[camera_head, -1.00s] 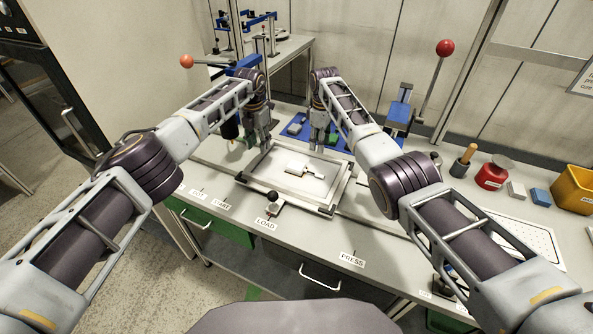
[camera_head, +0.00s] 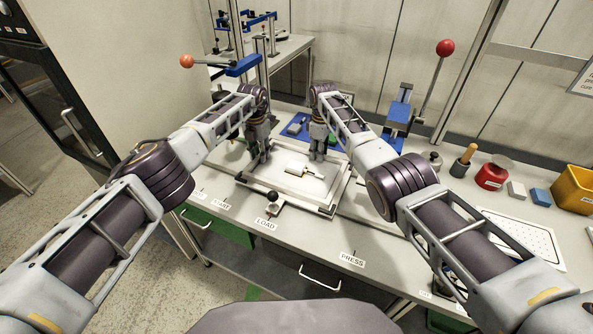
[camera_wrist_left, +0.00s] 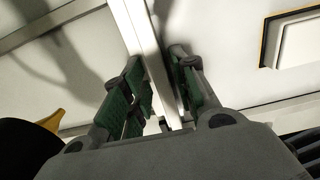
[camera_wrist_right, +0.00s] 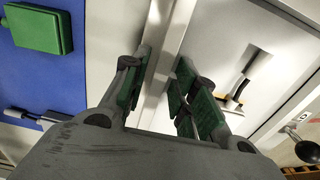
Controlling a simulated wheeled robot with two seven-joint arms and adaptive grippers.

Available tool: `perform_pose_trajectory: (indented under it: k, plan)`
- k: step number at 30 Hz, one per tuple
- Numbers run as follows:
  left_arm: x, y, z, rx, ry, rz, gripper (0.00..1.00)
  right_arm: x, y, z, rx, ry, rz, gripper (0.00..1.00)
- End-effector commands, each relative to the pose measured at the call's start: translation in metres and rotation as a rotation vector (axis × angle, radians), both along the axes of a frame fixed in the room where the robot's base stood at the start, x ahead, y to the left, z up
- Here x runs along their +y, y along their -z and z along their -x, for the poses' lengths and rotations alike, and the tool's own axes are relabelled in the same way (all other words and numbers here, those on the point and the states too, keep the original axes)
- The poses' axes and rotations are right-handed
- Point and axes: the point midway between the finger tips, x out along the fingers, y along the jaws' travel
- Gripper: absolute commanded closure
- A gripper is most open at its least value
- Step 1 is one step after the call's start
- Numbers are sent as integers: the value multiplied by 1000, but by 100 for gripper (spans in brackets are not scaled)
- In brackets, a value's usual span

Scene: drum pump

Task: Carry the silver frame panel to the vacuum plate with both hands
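The silver frame panel (camera_head: 330,190) lies flat at the station labelled LOAD in the head view. My left gripper (camera_head: 259,160) is over its back left part, and my right gripper (camera_head: 318,155) is at its back right part. In the left wrist view a pale frame bar (camera_wrist_left: 140,32) runs between the spread green-padded fingers (camera_wrist_left: 165,95). In the right wrist view a silver bar (camera_wrist_right: 172,38) runs between the spread fingers (camera_wrist_right: 157,90); whether the pads touch it is unclear. A white dotted plate (camera_head: 525,238), which looks like the vacuum plate, lies at the right of the bench.
A black-knobbed clamp (camera_head: 272,199) stands at the frame's front edge. A blue press with a red-knobbed lever (camera_head: 445,48) stands behind at right. A blue mat (camera_head: 292,132) lies behind the frame.

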Motion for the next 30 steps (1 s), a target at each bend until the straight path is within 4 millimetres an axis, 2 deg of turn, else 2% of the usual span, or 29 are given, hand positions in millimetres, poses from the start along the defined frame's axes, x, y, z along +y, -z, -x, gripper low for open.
perform_pose_trajectory:
  k: [1,5,6,30]
  plan:
    - [0,0,0,0,0,0,83,0,0,0,0,0,0,83]
    - [0,0,0,0,0,0,99,0,0,0,0,0,0,99]
    - [0,0,0,0,0,0,100,0,0,0,0,0,0,100]
    - [0,-5,0,-1,0,0,100,0,-5,0,-2,0,0,100]
